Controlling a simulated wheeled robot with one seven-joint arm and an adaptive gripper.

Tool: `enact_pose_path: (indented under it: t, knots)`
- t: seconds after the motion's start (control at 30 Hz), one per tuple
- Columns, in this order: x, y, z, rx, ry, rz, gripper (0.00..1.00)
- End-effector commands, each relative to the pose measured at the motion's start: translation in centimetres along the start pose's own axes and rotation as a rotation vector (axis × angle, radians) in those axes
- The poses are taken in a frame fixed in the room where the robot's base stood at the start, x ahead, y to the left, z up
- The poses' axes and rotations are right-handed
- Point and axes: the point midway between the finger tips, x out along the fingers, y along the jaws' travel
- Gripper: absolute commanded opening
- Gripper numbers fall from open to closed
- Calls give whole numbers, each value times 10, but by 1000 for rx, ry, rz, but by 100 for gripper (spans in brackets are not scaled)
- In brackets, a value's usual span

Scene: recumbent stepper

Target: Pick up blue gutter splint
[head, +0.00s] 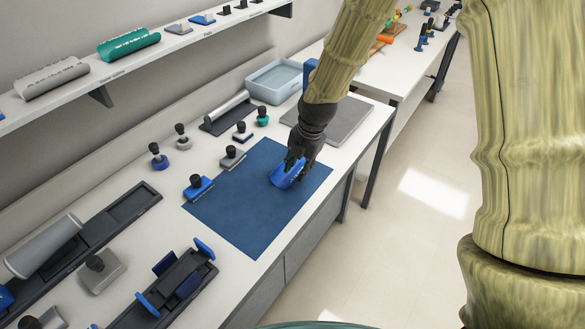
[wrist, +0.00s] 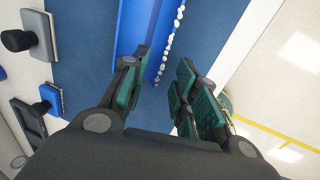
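The blue gutter splint (head: 283,180) lies on the dark blue mat (head: 240,212), a trough shape partly hidden by my gripper in the head view. My gripper (head: 296,162) points down at it. In the wrist view the splint (wrist: 150,35) runs up out of the top edge, with white lettering along its right wall. My gripper (wrist: 161,68) has its fingers spread in that view, one on each side of this lettered wall. A gap shows between the fingers; whether either finger touches the wall is not clear.
A blue-based stamp-like tool (head: 198,187) and a grey one (head: 232,157) stand at the mat's left edge. A grey-blue bin (head: 275,80) and a grey slab (head: 345,122) are behind. Black rail fixtures (head: 170,290) fill the near left. The mat's front is clear.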

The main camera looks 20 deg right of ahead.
Motion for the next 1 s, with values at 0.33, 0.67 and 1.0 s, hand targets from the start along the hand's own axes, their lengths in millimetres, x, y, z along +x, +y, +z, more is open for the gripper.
enact_pose_path:
  t: [0.33, 0.67, 1.0]
  knots:
    - [30, -2, 0, 2, 1, 0, 29]
    - [36, -2, 0, 1, 0, 0, 29]
    - [36, -2, 0, 1, 0, 1, 0]
